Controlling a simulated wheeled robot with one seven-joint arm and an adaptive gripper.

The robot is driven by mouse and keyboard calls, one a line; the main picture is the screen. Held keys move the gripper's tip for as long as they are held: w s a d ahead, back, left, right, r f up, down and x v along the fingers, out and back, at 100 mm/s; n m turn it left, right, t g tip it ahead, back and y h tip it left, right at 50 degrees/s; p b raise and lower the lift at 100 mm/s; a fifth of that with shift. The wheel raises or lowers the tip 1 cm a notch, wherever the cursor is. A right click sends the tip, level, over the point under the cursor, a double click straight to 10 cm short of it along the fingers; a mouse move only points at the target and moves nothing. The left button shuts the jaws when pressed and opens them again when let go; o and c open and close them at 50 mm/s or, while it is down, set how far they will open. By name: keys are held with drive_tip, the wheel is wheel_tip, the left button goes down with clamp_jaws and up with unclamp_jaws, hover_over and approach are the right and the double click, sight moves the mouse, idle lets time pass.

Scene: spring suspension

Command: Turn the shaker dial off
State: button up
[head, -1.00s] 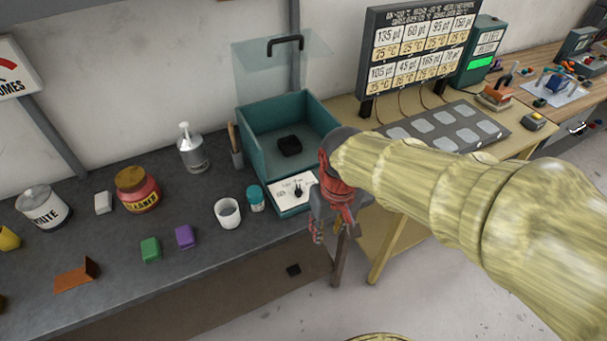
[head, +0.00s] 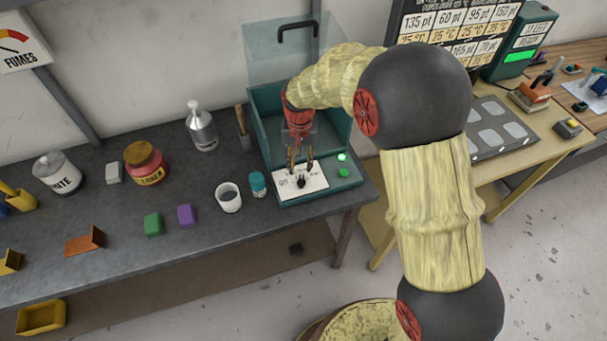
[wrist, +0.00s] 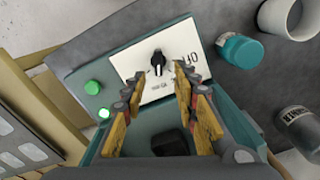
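The shaker is a teal box (head: 262,150) with a raised clear lid at the back of the grey bench. Its dial is a black knob (head: 301,182) on a white panel (head: 317,182) at the front; the knob also shows in the wrist view (wrist: 157,62). A green light (head: 342,157) glows beside the panel, with a green button (head: 344,173) below it. My gripper (head: 300,166) is open and points down over the front of the shaker, close to the dial. In the wrist view its yellow-padded fingers (wrist: 158,88) are apart, with nothing between them; the knob is just beyond the tips.
A teal-lidded jar (head: 258,185) and a white cup (head: 228,198) stand left of the panel. A steel bottle (head: 202,128) stands behind them. A purple block (head: 187,215) and a green block (head: 154,224) lie farther left. The raised lid stands behind my gripper.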

sight(301, 179)
wheel_tip(301, 179, down, 7)
drive_tip(key=shift+w+d+f+b, duration=0.1)
drive_tip(key=shift+d+b, duration=0.05)
drive_tip(key=shift+b, duration=0.25)
drive_tip(key=shift+c, duration=0.7)
clamp_jaws()
